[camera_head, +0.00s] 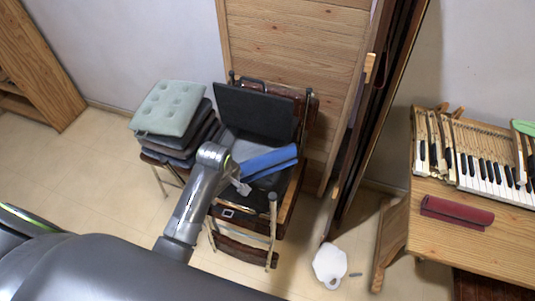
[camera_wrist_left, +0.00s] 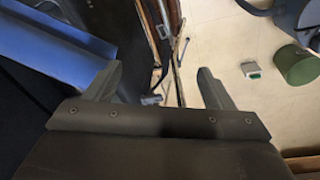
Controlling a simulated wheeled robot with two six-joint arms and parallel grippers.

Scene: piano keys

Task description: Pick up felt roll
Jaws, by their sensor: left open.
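A dark red felt-like roll (camera_head: 457,212) lies on the wooden table in front of the piano keys at the right of the head view. A blue long piece (camera_head: 268,162), perhaps also a roll, lies on the chair stack; a blue surface (camera_wrist_left: 50,48) fills the upper left of the wrist view. I cannot tell for sure which is the felt roll. My left gripper (camera_head: 243,187) is just below the blue piece's left end, far from the red one. My right gripper is not in view.
Stacked chairs (camera_head: 255,110) with dark seats stand around my left gripper. A pale green cushion (camera_head: 170,107) tops a pile to the left. The wooden table (camera_head: 470,245) stands at right. A white object (camera_head: 330,265) lies on the floor. A green cylinder (camera_wrist_left: 299,65) shows in the wrist view.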

